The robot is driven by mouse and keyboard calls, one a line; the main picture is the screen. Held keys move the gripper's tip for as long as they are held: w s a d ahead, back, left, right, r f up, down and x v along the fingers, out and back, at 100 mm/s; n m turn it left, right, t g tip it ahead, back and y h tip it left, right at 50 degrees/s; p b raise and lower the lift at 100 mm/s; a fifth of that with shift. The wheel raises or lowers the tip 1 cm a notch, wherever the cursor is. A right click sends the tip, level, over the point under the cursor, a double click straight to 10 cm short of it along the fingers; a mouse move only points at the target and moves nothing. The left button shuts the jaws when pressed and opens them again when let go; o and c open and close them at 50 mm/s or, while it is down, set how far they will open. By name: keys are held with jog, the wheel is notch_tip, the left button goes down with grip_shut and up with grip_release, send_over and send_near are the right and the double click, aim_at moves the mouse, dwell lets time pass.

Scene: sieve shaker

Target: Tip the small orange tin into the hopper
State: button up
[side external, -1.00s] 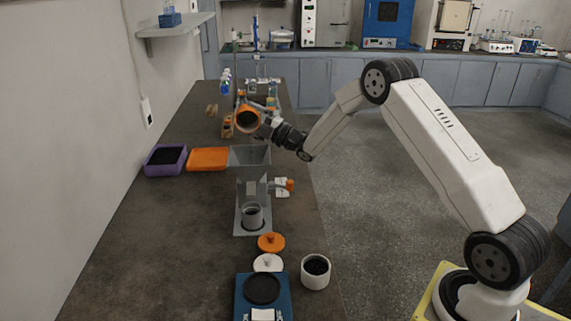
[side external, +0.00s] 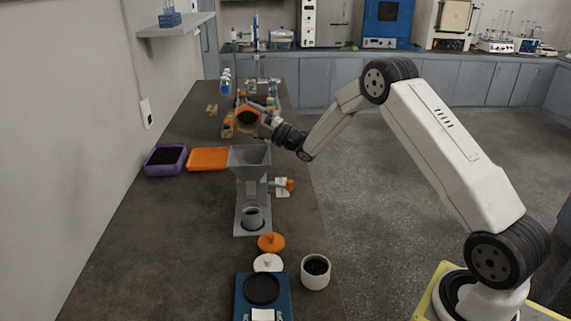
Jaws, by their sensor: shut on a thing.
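The small orange tin (side external: 238,127) is held in the air, beyond and a little above the grey hopper (side external: 250,158). Its open mouth faces the camera and shows a dark inside; I cannot tell how full it is. My gripper (side external: 262,113) is shut on the tin from its right side. The hopper is a funnel on a grey stand. Its wide top opening is apart from the tin, and no material is seen falling between them.
A grey cup (side external: 252,217) stands at the hopper's foot. A purple tray (side external: 165,172) and an orange tray (side external: 207,159) lie left of the hopper. Orange and white lids, a white pot (side external: 315,283) and a blue scale (side external: 243,303) are nearer. The bench's left side is clear.

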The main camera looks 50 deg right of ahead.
jog(key=shift+s+a+r+n+y, duration=0.15)
jog(key=shift+n+y, duration=0.45)
jog(key=shift+n, duration=0.4)
dwell(0.8)
jog(key=shift+s+a+r+n+y, duration=0.1)
jog(key=shift+r+n+y, duration=0.05)
jog(key=shift+n+y, duration=0.7)
jog(key=shift+h, duration=0.45)
dwell(0.4)
jog(key=shift+w+d+m+h, duration=0.2)
jog(key=shift+m+h, duration=0.55)
jog(key=shift+m, duration=0.6)
jog(key=shift+w+d+m+h, duration=0.15)
jog(key=shift+m+h, duration=0.6)
jog(key=shift+m, duration=0.55)
jog(key=shift+m, duration=0.3)
jog(key=m, duration=0.1)
jog(key=m+g+h, duration=0.1)
jog(key=m, duration=0.1)
jog(key=m+g+h, duration=0.1)
jog(key=shift+w+d, duration=0.25)
